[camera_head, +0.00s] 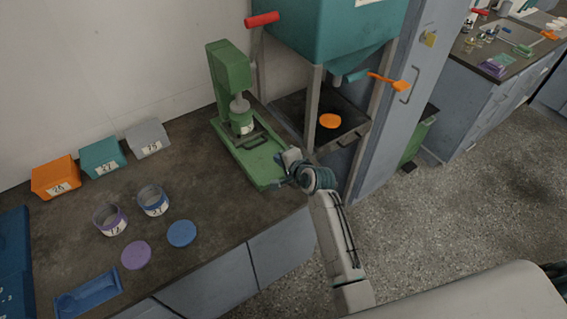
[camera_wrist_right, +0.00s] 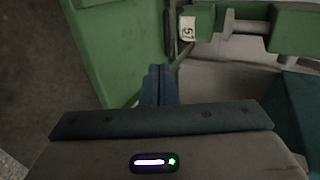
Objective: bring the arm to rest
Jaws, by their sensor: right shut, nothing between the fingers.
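My right arm reaches in from the lower right of the head view. Its gripper (camera_head: 278,183) is over the front end of the green shaker's base (camera_head: 256,168). In the right wrist view the two dark blue fingers (camera_wrist_right: 158,84) are together with nothing between them. The green shaker (camera_head: 229,68) stands upright on the bench with a jar (camera_head: 243,124) under its head. In the right wrist view the shaker's green body (camera_wrist_right: 121,45) and a small numbered label (camera_wrist_right: 188,28) show past the fingers. My left gripper is not in view.
Jars (camera_head: 110,219) and (camera_head: 153,200) stand open on the bench beside a purple lid (camera_head: 136,255) and a blue lid (camera_head: 181,233). Numbered bins (camera_head: 55,177) line the wall. A teal hopper (camera_head: 335,35) with an orange disc (camera_head: 329,121) below is right of the shaker. Floor (camera_head: 440,220) is clear.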

